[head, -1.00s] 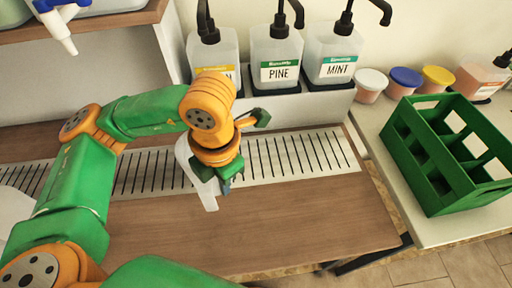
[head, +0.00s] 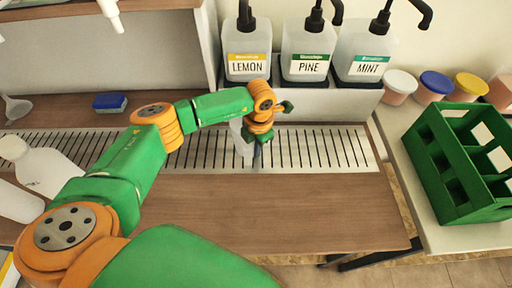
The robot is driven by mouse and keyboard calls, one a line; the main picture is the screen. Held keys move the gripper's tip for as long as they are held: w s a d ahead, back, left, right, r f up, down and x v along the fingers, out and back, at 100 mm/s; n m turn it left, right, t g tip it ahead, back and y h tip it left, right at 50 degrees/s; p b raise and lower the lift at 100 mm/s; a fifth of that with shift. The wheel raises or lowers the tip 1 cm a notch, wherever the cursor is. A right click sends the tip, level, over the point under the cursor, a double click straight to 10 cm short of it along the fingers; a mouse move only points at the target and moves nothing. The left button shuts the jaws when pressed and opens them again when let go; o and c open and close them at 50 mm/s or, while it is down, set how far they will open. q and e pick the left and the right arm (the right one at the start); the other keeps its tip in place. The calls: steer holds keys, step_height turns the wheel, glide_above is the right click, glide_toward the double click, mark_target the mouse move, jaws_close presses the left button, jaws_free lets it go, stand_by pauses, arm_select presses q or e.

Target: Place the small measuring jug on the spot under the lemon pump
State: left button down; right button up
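The small measuring jug (head: 240,143) is pale and translucent, partly hidden by my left gripper (head: 259,147). The gripper points down and appears shut on the jug; its fingers are largely hidden. Both are over the slotted metal drip tray (head: 311,149), in front of the lemon drum (head: 247,66). I cannot tell whether the jug touches the tray. The lemon drum has a yellow label and a black pump (head: 245,18). My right gripper is not in view.
The pine drum (head: 306,65) and mint drum (head: 364,64) stand right of lemon. A green crate (head: 451,190) sits on the right counter. The wooden front (head: 300,210) is clear.

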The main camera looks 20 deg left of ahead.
arm_select(q)
steer(key=c, duration=1.5)
jaws_free()
steer(key=shift+f, duration=0.15)
steer(key=o, duration=0.4)
steer(key=shift+r, duration=0.25)
steer(key=r, duration=1.2)
steer(key=shift+s+d, duration=0.25)
steer(key=shift+d, duration=0.15)
